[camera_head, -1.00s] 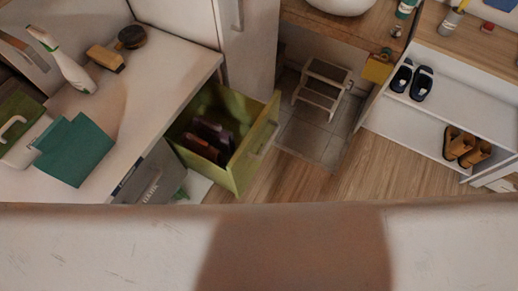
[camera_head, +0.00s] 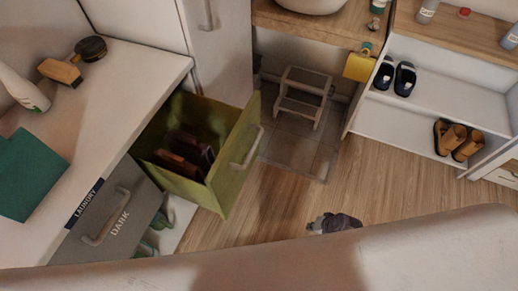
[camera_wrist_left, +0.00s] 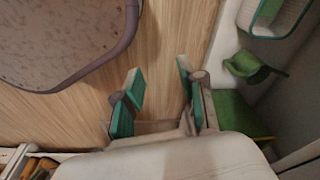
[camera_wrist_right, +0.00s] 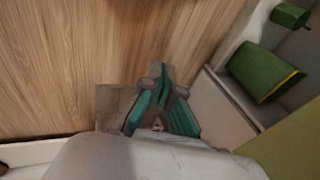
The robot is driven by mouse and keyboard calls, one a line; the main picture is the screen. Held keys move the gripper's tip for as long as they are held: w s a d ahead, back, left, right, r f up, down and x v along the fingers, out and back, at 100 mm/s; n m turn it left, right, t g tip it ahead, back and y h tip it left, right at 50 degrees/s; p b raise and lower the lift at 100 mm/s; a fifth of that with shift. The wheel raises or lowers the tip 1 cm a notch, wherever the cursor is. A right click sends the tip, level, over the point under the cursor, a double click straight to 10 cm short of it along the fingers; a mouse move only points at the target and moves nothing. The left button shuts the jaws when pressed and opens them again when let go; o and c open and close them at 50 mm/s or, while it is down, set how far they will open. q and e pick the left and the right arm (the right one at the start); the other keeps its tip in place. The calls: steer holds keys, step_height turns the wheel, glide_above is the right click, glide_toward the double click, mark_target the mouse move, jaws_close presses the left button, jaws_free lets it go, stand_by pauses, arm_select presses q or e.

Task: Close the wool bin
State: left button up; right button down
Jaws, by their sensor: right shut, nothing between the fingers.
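A green pull-out bin (camera_head: 233,172), the only open one in view, stands out from under the white counter with dark red-brown items inside. Its handle (camera_head: 247,148) is on the outer front; I can read no wool label on it. My right gripper (camera_head: 330,223) is shut and empty over the floor, to the right of the bin's front and apart from it. It also shows shut in the right wrist view (camera_wrist_right: 158,95). My left gripper (camera_wrist_left: 160,85) is open and empty over wood floor in the left wrist view; the head view does not show it.
A grey closed front marked DARK (camera_head: 112,215) is beside the green bin. A small step stool (camera_head: 302,97) stands on tiles to the right. A shoe shelf (camera_head: 440,85) is farther right. In the left wrist view are a green watering can (camera_wrist_left: 250,66) and a rug (camera_wrist_left: 60,40).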

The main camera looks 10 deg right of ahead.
arm_select(q)
steer(key=w+d+b, duration=0.1)
steer(key=w+b, duration=0.6)
steer(key=b, duration=0.3)
arm_select(e)
steer(key=w+a+r+m+t+y, duration=0.1)
steer(key=w+r+t+y, duration=0.15)
steer(key=w+r, duration=0.45)
steer(key=w+a+r+m+t+y, duration=0.1)
steer(key=w+r+m+t+y, duration=0.15)
steer(key=w, duration=0.75)
step_height(320, 180, up, 16)
steer(key=w+n+y+b, duration=0.2)
steer(key=n+y+b, duration=0.1)
steer(key=y+b, duration=0.4)
arm_select(q)
step_height(320, 180, up, 6)
steer(key=t, duration=0.1)
steer(key=shift+w+r, duration=0.25)
steer(key=shift+w, duration=0.1)
arm_select(e)
steer(key=x, duration=1.4)
steer(key=shift+a+r+t, duration=0.3)
steer(key=shift+a+r, duration=0.1)
steer(key=shift+r, duration=0.2)
steer(key=shift+w, duration=0.1)
steer(key=shift+a, duration=0.1)
